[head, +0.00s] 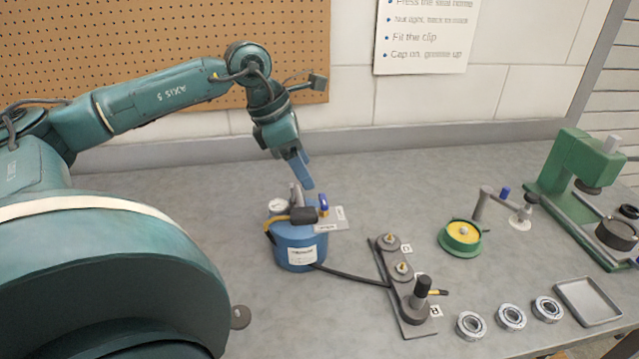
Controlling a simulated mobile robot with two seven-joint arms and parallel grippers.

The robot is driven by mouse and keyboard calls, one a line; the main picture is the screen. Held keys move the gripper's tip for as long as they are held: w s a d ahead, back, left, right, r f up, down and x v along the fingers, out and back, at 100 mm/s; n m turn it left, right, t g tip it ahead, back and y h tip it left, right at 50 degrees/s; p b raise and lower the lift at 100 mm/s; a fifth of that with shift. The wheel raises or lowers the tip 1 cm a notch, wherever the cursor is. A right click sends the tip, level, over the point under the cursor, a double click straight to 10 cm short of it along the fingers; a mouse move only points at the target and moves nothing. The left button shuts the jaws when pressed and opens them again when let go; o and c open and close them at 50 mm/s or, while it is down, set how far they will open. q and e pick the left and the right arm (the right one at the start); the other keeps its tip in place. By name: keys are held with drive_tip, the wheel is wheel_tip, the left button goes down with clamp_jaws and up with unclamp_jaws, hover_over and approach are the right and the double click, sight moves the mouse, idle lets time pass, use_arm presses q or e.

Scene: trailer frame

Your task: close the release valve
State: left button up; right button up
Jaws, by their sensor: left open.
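A blue pressure pot (288,256) stands on the bench near the middle, with a white label on its side. On its top are a round gauge (278,205), a dark cap-like part and a small upright blue valve lever (323,205) at the right, likely the release valve. A pale tag plate sits beside the lever. My left gripper (306,184) is open and empty, pointing down just above and left of the lever, apart from it. Whether the lever is turned open or shut is too small to tell. My right gripper is not in view.
A black hose (350,278) runs from the pot to a bracket (383,262) with studs and a black knob. Further right are a green-yellow round fixture (460,238), bearings (511,317), an empty tray (587,301) and a green press (565,165). The bench behind the pot is clear.

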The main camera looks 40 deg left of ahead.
sight(322, 199)
use_arm(q)
drive_tip(key=p+x, duration=0.1)
drive_tip(key=x, duration=0.6)
drive_tip(key=shift+w+f, duration=0.15)
drive_tip(key=shift+f, duration=0.05)
drive_tip(key=shift+c, duration=0.3)
drive_tip(key=c, duration=0.9)
